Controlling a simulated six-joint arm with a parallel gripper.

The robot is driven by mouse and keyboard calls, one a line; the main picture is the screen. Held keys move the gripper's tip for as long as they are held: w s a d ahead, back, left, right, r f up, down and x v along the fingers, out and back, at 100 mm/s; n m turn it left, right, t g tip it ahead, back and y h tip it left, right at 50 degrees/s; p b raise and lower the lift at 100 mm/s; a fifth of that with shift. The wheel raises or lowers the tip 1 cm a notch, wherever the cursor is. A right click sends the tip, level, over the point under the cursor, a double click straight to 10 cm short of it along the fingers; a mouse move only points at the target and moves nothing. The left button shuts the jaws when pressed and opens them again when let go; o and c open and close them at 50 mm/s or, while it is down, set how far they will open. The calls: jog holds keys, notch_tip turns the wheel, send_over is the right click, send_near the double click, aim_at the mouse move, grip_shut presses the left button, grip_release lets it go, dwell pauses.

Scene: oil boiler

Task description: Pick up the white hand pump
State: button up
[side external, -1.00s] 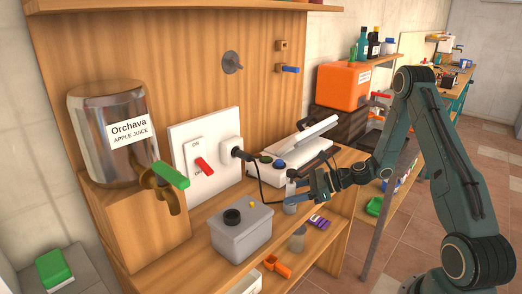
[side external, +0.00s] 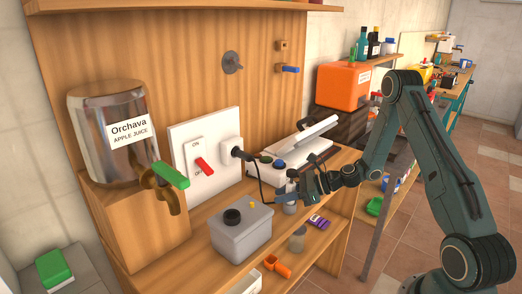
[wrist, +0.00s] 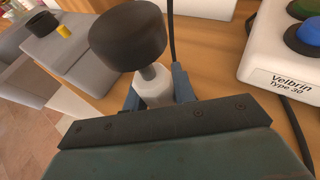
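The white hand pump (side external: 290,207) stands upright on the wooden bench near its front edge, partly hidden by my gripper in the side view. In the wrist view its white body (wrist: 154,92) and large black knob (wrist: 128,36) show close up. My gripper (side external: 296,188) is at the pump's upper part. In the wrist view the two blue fingers of my gripper (wrist: 156,90) lie on either side of the white body and appear to press against it. The pump's lower part is hidden in the wrist view.
A white Velbrin machine (side external: 290,165) with coloured buttons stands just behind. A black cable (side external: 259,180) hangs close by. A grey box with a black cap (side external: 242,237) is to the left. A jar (side external: 298,239) and purple item (side external: 319,222) are on the lower shelf.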

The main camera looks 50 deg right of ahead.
jog(key=c, duration=0.4)
jog(key=shift+r, duration=0.1)
notch_tip(320, 180, up, 20)
jog(key=shift+f, duration=0.1)
dwell(0.7)
dwell(0.5)
